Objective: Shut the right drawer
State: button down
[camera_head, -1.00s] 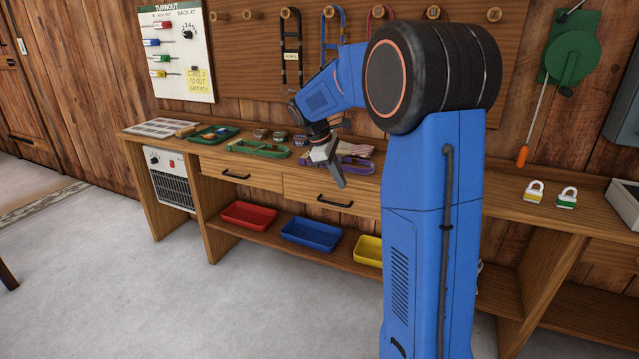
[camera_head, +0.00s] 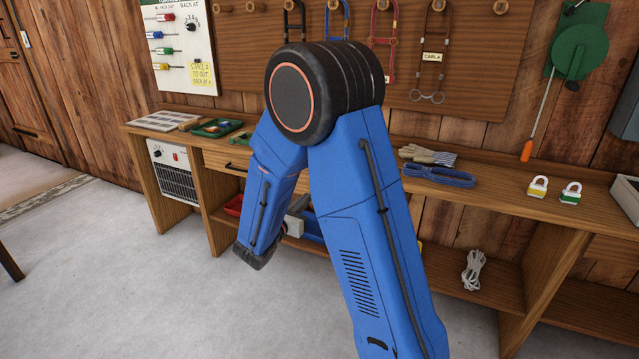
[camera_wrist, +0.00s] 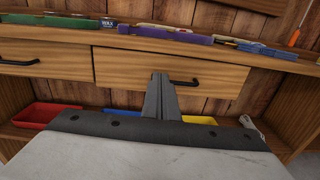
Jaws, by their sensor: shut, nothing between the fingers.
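The right drawer (camera_wrist: 125,68) has a wooden front with a dark bar handle (camera_wrist: 184,83). In the wrist view its front stands a little forward of the left drawer (camera_wrist: 45,58); how far is hard to tell. My gripper (camera_wrist: 160,76) is shut and empty, in front of the right drawer, with its fingertips just left of the handle. I cannot tell whether they touch the front. In the head view my arm hides the right drawer and most of the gripper; part of the left drawer (camera_head: 214,159) shows.
The bench top (camera_head: 500,175) holds gloves (camera_head: 428,155), a blue item (camera_head: 437,176) and padlocks (camera_head: 570,193). Below are a red tray (camera_wrist: 40,113), a yellow tray (camera_wrist: 199,119) and a coiled cord (camera_head: 473,270). A heater (camera_head: 174,175) stands left. Floor in front is clear.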

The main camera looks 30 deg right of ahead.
jog(key=w+x, duration=0.1)
jog(key=x, duration=1.2)
jog(key=shift+w+a+n+t, duration=0.2)
jog(key=shift+a+n+t, duration=0.1)
jog(key=shift+t, duration=0.1)
jog(key=x, duration=0.3)
jog(key=shift+f, duration=0.1)
jog(key=shift+w, duration=0.15)
jog(key=shift+r, duration=0.2)
jog(key=shift+a, duration=0.15)
